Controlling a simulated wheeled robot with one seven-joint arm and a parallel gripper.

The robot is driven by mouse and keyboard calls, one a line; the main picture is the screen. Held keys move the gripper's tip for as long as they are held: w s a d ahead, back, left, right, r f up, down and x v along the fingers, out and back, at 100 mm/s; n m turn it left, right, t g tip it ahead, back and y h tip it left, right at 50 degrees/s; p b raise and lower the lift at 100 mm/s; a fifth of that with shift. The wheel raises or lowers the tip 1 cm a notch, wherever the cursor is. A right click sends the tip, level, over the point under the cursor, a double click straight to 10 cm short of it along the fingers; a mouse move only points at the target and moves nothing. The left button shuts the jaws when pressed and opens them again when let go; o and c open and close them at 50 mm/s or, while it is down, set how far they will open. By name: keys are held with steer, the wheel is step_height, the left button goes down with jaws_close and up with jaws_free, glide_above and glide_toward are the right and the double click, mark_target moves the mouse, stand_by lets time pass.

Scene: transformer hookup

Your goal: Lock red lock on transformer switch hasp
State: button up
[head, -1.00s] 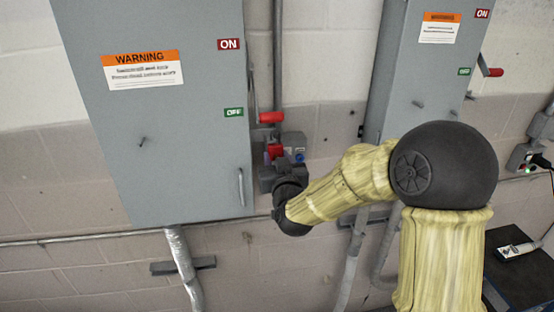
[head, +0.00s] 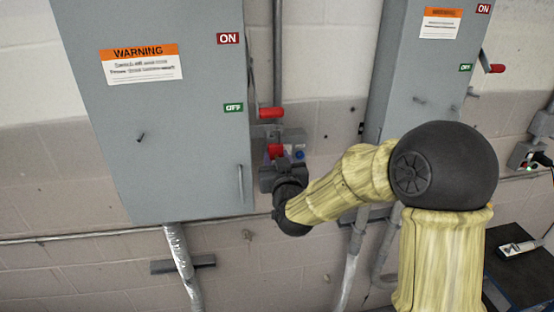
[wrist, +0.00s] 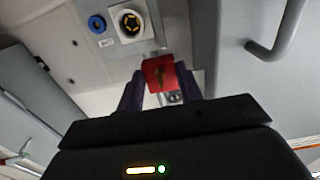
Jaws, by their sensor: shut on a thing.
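The red lock (wrist: 160,75) is between the fingers of my gripper (wrist: 160,92) in the wrist view, and the gripper is shut on it. In the head view the red lock (head: 275,151) shows just above my gripper (head: 283,165), at the right side of the left grey switch box (head: 180,150). The switch lever with its red handle (head: 271,113) sits just above the lock, near the OFF label (head: 233,107). The hasp and the lock's shackle are too small or hidden to make out, so I cannot tell whether they are joined.
A second grey box (head: 410,90) with its own red handle (head: 496,69) stands to the right. A small grey box with a blue part (head: 299,154) is right beside the lock. A door handle (head: 240,185) is left of my gripper. A dark table (head: 520,275) stands at lower right.

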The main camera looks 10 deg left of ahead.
steer(key=shift+f, duration=0.25)
steer(key=o, duration=1.2)
steer(key=shift+c, duration=0.2)
steer(key=shift+s+b, duration=0.1)
steer(key=shift+b, duration=0.2)
steer(key=b+v, duration=0.1)
steer(key=v, duration=0.3)
steer(key=shift+s+d+b, duration=0.15)
steer(key=shift+s+b, duration=0.25)
